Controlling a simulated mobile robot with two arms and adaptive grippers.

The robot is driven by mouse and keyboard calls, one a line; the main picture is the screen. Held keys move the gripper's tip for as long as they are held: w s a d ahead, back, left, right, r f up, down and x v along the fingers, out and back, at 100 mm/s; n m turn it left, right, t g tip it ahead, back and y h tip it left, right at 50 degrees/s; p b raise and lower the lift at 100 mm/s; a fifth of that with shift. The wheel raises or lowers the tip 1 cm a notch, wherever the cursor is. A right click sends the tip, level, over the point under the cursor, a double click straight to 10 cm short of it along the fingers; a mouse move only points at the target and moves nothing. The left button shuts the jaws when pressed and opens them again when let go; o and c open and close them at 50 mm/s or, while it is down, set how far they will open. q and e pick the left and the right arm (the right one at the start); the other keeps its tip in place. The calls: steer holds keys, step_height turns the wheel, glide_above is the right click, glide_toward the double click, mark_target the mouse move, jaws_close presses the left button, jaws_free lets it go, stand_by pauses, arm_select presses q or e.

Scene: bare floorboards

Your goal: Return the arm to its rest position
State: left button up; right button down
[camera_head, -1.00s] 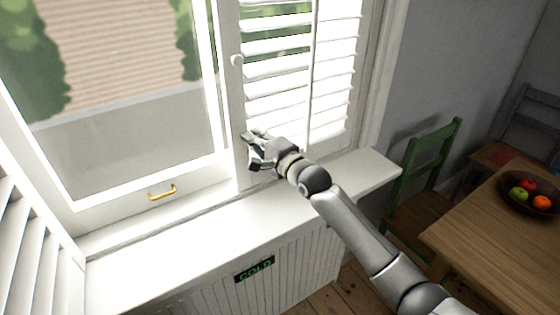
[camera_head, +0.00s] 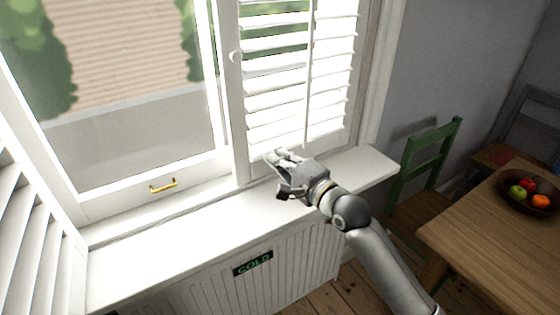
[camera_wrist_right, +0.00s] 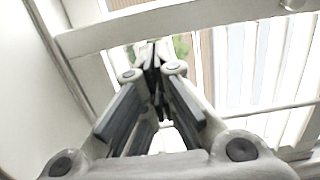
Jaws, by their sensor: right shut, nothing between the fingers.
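My right arm (camera_head: 385,265) comes in from the lower right in the head view. Its right gripper (camera_head: 272,158) is shut and empty, above the white window sill (camera_head: 185,235) and in front of the lower part of the right shutter (camera_head: 290,85). In the right wrist view the fingers of the gripper (camera_wrist_right: 153,60) meet at their tips with nothing between them. The window frame and the shutter slats show beyond them. My left gripper is not in view.
The window (camera_head: 130,110) has a brass handle (camera_head: 162,186) on its lower rail. Another shutter (camera_head: 30,235) stands at the far left. A green chair (camera_head: 432,160) and a wooden table (camera_head: 490,250) with a fruit bowl (camera_head: 520,203) are at the right. A "COLD" sign (camera_head: 252,263) is below the sill.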

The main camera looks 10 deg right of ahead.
steer(key=s+d+f+n+g+h, duration=0.1)
steer(key=s+f+n+g+h, duration=0.5)
steer(key=s+f, duration=0.9)
steer(key=s+d+f+n+g+h, duration=0.1)
steer(key=s+d+f+n+g, duration=0.3)
steer(key=s, duration=0.7)
steer(key=s+d+f+n+g+h, duration=0.15)
steer(key=s+d+f+n, duration=0.35)
steer(key=s, duration=0.6)
step_height(320, 180, down, 28)
steer(key=s+a+g, duration=0.1)
steer(key=s+g, duration=0.1)
steer(key=s+d+f+g, duration=0.1)
steer(key=s+d+f, duration=0.2)
steer(key=s+f, duration=1.2)
steer(key=shift+s+f, duration=0.3)
steer(key=shift+s, duration=0.6)
steer(key=shift+g, duration=0.25)
